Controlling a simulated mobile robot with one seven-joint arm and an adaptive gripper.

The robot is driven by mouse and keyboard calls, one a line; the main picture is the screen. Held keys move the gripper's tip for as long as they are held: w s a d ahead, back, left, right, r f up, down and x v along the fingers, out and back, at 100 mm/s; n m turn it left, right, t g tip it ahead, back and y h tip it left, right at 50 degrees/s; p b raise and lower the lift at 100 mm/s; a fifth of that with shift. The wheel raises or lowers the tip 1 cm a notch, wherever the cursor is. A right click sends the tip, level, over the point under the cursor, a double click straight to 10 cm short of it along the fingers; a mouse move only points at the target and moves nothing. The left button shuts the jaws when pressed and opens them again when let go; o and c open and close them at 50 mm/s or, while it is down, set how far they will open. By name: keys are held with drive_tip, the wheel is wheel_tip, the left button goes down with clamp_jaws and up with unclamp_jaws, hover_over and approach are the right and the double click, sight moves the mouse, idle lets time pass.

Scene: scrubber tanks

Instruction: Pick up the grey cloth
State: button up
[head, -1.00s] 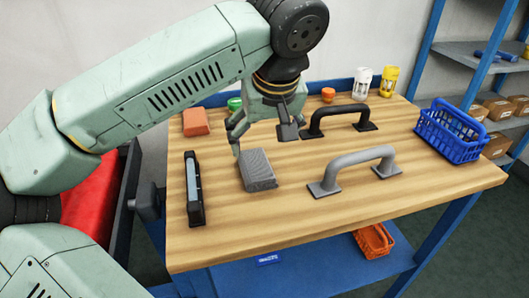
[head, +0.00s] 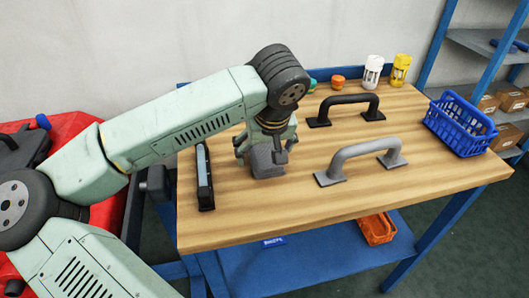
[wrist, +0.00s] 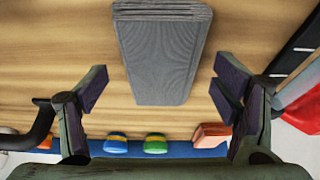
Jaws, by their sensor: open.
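The grey cloth (head: 267,164) is a folded, ribbed block lying on the wooden tabletop, left of the grey handle. In the wrist view the cloth (wrist: 162,55) fills the upper middle. My gripper (head: 262,153) is at the cloth, and its fingers partly hide the cloth in the head view. In the wrist view my gripper (wrist: 160,88) is open, with one finger on each side of the cloth's near end and gaps on both sides. I cannot tell how far the fingertips are above the table.
A grey handle (head: 361,158) and a black handle (head: 346,108) stand to the right. A dark, long tool (head: 205,178) lies close on the left. A blue basket (head: 460,126) stands at the right edge. Green and yellow round items and an orange-pink block (wrist: 211,135) line the back.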

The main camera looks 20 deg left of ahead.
sight(265, 152)
drive_tip(key=c, duration=1.1)
drive_tip(key=shift+c, duration=0.2)
wheel_tip(265, 152, up, 10)
drive_tip(key=b, duration=0.1)
drive_tip(key=shift+b, duration=0.35)
drive_tip(key=o, duration=0.5)
drive_tip(key=c, duration=0.5)
